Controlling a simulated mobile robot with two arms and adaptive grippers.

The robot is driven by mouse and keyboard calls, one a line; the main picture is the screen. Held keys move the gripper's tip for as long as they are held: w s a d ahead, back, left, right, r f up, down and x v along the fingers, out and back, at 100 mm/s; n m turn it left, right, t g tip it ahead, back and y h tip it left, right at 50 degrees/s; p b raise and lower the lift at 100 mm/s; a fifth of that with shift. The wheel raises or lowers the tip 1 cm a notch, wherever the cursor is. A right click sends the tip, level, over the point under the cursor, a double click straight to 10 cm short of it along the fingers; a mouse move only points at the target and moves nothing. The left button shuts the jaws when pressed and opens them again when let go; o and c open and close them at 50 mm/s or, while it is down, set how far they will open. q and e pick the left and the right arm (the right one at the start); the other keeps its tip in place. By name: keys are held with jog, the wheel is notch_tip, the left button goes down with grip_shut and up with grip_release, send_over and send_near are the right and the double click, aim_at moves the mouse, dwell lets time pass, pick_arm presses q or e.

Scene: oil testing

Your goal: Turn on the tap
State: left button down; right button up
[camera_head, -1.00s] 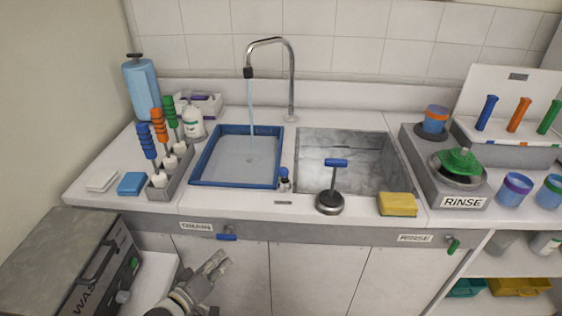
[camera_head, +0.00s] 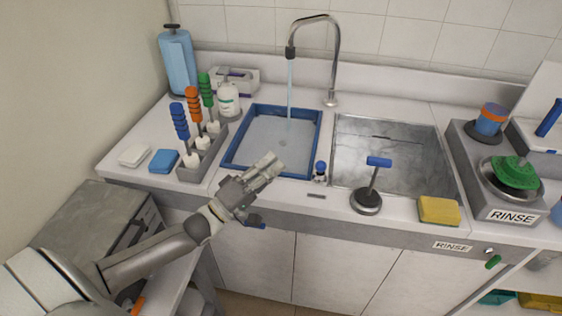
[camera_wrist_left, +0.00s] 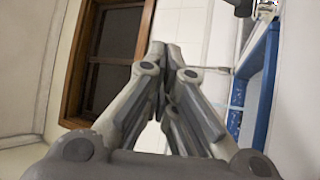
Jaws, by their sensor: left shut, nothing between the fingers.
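The chrome tap (camera_head: 335,68) arches over the sink counter. A thin stream of water (camera_head: 290,85) runs from its dark spout into the blue-rimmed basin (camera_head: 318,125). A blue handle (camera_head: 256,223) sits on the counter's front panel, partly hidden by my left gripper. My left gripper (camera_head: 275,165) is shut and empty, in front of the basin's near rim in the picture; I cannot tell whether it touches anything. Its closed fingers also show in the left wrist view (camera_wrist_left: 166,50). My right gripper is in no view.
A plunger-like tool with a blue grip (camera_head: 368,200) and a yellow sponge (camera_head: 439,210) stand by the metal sink (camera_head: 395,125). A small blue-capped bottle (camera_head: 320,171) is right of my gripper. A rack of coloured-handled brushes (camera_head: 200,160) is to its left. A green handle (camera_head: 493,262) is farther right.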

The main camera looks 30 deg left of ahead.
aim_at(321, 168)
pick_arm(q)
jog(key=p+x, duration=0.2)
jog(key=x, duration=0.7)
jog(key=s+d+f, duration=0.1)
jog(key=s+d+f+p, duration=0.1)
jog(key=shift+s+d+p, duration=0.3)
jog(key=shift+s+d, duration=0.1)
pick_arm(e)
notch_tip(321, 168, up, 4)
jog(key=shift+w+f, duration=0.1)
